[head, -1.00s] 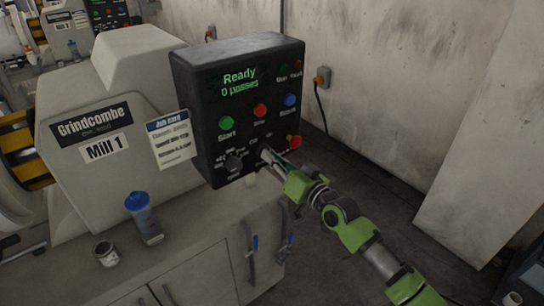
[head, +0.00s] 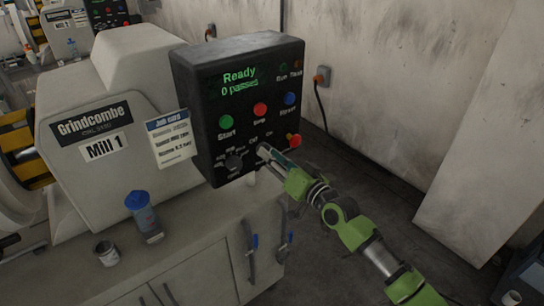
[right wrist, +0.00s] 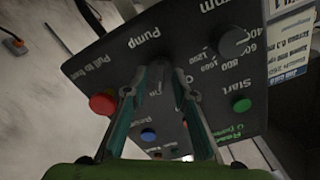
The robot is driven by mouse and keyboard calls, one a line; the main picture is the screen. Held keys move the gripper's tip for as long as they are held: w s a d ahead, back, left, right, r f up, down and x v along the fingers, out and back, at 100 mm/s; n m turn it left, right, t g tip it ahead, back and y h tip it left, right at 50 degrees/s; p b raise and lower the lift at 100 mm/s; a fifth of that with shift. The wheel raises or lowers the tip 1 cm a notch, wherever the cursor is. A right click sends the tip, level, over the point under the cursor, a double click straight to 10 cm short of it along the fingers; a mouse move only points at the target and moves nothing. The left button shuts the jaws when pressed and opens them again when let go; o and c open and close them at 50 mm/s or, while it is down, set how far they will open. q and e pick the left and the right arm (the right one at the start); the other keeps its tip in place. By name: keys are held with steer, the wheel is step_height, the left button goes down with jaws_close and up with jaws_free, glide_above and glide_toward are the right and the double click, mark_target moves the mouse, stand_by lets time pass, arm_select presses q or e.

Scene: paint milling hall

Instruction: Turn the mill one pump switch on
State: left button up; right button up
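The Mill 1 control box (head: 240,105) is black, and its screen reads "Ready, 0 passes". The pump switch sits low on its face under the "Off" and "On" labels; my fingers mostly hide it in the head view. My right gripper (head: 264,152) is at the switch. In the right wrist view the panel appears upside down, with the "Pump" label (right wrist: 147,43) beyond my right gripper's fingertips (right wrist: 158,80). The two fingers stand apart, with the small dark switch (right wrist: 166,74) seemingly between them. Contact and the switch's setting are unclear. My left gripper is not in view.
Close to the switch are a red knob (head: 294,141), a grey speed dial (head: 234,162) and the green Start button (head: 225,122). A job card (head: 171,139) hangs at left.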

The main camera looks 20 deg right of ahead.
steer(key=v, duration=1.2)
stand_by(0.4)
